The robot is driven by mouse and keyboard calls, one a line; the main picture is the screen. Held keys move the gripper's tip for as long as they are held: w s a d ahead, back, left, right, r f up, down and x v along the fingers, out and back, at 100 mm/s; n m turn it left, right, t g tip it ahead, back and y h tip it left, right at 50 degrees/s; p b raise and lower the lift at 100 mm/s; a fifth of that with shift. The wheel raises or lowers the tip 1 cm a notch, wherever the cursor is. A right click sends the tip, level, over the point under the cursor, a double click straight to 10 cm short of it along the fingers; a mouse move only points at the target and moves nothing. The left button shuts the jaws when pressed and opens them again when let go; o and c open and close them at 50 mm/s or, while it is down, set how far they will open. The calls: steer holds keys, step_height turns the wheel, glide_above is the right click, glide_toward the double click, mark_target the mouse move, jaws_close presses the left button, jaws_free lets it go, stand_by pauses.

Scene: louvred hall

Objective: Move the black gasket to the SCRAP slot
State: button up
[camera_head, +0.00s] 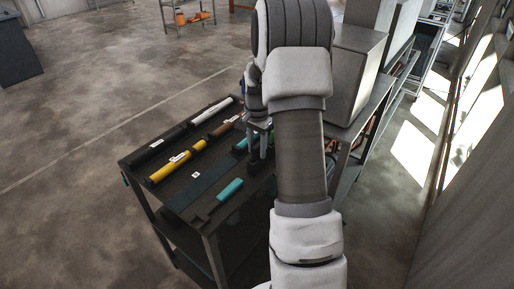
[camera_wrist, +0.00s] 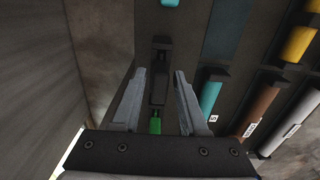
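My gripper (camera_wrist: 160,74) points down over the right part of a dark cart top, with its two fingers apart. It also shows in the head view (camera_head: 260,153), partly hidden by my arm. A small black piece (camera_wrist: 158,88) lies between and below the fingers, with gaps on both sides; it may be the black gasket, but its shape is unclear. A green piece (camera_wrist: 155,125) sits just nearer than it. A long black bar (camera_head: 165,146) lies at the cart's left end. Small white labels mark some slots; I cannot read SCRAP on any of them.
The cart top (camera_head: 135,160) also bears yellow (camera_head: 169,168), white (camera_head: 212,110), brown (camera_head: 223,129) and teal (camera_head: 230,189) pieces. A dark blue strip (camera_head: 192,190) lies flat near the front. Large grey boxes (camera_head: 352,75) stand on a bench at the right.

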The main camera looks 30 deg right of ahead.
steer(key=shift+o, duration=0.7)
steer(key=shift+r+p, duration=2.4)
steer(key=shift+r, duration=1.15)
